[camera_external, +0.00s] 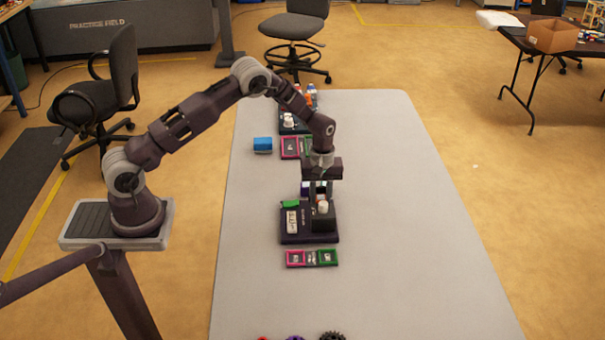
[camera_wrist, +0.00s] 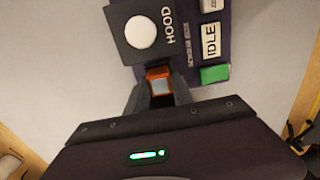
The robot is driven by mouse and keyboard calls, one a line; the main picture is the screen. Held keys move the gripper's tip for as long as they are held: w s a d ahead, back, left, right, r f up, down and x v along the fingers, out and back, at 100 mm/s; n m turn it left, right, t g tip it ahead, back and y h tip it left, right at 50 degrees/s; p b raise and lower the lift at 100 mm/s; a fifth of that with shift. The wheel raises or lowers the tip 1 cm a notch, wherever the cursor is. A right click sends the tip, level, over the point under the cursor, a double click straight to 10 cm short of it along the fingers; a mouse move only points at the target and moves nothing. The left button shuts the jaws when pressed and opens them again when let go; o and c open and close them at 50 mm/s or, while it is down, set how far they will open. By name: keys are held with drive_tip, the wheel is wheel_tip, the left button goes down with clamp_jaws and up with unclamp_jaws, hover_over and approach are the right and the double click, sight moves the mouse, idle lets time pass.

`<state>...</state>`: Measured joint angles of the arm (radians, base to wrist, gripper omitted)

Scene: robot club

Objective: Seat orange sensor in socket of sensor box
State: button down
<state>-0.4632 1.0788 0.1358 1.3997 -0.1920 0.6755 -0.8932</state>
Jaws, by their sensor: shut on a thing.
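My gripper (camera_wrist: 157,92) is shut on the orange sensor (camera_wrist: 159,72), an orange block with a grey face, held between the fingertips in the wrist view. The dark purple sensor box (camera_wrist: 196,72) lies just beyond it, with a white IDLE label and a green block (camera_wrist: 214,74). A black hood (camera_wrist: 128,47) with a white round knob stands on the box, close to the sensor. In the external view my gripper (camera_external: 318,193) points down at the far side of the sensor box (camera_external: 291,239). I cannot see the socket.
A small panel with pink and green squares (camera_external: 312,258) lies in front of the box. A blue block (camera_external: 262,145) and another dark unit with bottles (camera_external: 296,122) are farther back. The right side of the grey table (camera_external: 410,230) is clear.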

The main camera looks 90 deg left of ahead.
drive_tip(key=shift+f, duration=0.15)
drive_tip(key=c, duration=0.6)
unclamp_jaws()
drive_tip(key=shift+r, duration=4.05)
